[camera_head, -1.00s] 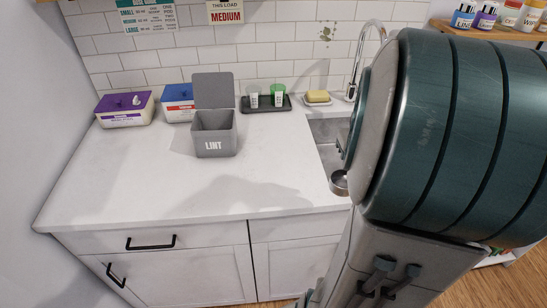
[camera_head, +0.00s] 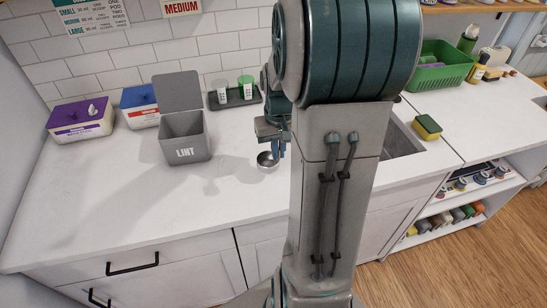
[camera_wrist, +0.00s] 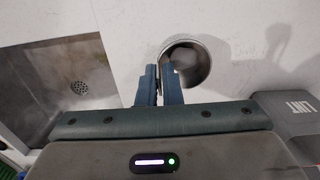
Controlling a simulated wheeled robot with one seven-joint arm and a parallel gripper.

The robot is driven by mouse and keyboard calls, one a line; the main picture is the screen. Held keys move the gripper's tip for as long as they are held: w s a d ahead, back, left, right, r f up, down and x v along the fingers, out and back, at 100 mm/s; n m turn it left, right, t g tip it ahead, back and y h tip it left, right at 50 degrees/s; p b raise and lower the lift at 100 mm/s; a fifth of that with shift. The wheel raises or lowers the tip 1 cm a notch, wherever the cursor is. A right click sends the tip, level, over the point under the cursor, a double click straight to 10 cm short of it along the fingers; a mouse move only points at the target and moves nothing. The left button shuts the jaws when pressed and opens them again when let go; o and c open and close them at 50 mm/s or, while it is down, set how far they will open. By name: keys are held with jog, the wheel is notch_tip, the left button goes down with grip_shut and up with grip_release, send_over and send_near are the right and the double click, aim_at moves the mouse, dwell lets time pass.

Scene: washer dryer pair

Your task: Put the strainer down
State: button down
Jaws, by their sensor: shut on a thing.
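The strainer (camera_head: 266,160) is a small round metal cup at the sink side of the white counter (camera_head: 120,215). In the wrist view the strainer (camera_wrist: 191,62) shows from above as a shiny ring with a dark inside. My gripper (camera_head: 277,150) points down over the counter. In the wrist view my gripper (camera_wrist: 160,72) is shut on the strainer's near rim, with the cup to the right of the fingers. The strainer is over or on the counter; I cannot tell whether it touches the surface. My arm hides part of the counter and sink.
A grey lint bin (camera_head: 186,140) with its lid up stands left of the strainer. The sink basin (camera_head: 398,140) lies to the right, behind my arm. A dark tray with two cups (camera_head: 222,93) stands at the back. The front-left counter is clear.

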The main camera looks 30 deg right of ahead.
aim_at(274, 162)
jog(key=shift+w+a+f, duration=0.35)
jog(key=shift+w+f, duration=0.1)
jog(key=shift+w, duration=0.05)
jog(key=shift+f+p, duration=0.3)
jog(key=shift+f, duration=1.6)
jog(key=shift+f, duration=0.15)
jog(key=c, duration=1.6)
grip_release()
